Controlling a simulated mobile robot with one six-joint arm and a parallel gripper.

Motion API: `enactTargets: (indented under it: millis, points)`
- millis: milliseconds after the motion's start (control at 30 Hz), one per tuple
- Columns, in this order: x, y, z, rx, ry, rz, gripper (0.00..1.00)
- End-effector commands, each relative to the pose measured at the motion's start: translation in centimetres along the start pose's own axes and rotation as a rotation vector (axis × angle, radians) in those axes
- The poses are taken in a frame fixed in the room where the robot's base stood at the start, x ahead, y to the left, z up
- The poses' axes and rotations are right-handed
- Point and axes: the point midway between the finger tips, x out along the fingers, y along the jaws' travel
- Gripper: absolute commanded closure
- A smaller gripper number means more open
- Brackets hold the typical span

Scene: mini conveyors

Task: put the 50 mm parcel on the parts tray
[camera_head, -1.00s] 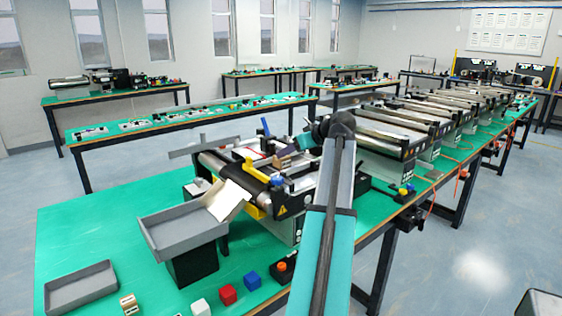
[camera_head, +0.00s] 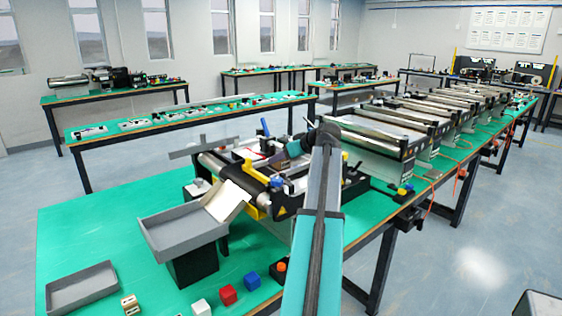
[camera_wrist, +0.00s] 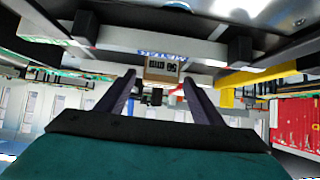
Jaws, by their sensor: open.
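A small brown box with a "50 mm" label (camera_wrist: 165,68), the parcel, shows upside down in the wrist view, just beyond my fingertips. My gripper (camera_wrist: 160,80) is open, one finger on each side of the view, with the parcel lined up between their tips; I cannot tell whether they touch it. In the head view my gripper (camera_head: 279,157) is low over the near conveyor (camera_head: 233,171), and the parcel cannot be made out there. A shallow empty grey tray (camera_head: 82,291) lies on the green table at the front left.
A second grey tray (camera_head: 184,228) stands on a black stand below a pale chute. Yellow brackets (camera_head: 244,193) edge the conveyor.

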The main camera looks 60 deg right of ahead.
Motion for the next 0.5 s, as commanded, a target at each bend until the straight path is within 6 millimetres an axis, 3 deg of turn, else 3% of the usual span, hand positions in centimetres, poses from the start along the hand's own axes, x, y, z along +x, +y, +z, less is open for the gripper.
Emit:
enactTargets:
  millis: [200,500]
  points:
    - [1.6,0.0,-0.1,-0.001,0.000,0.000,0.39]
    - [1.7,-0.1,-0.1,-0.002,0.000,-0.001,0.39]
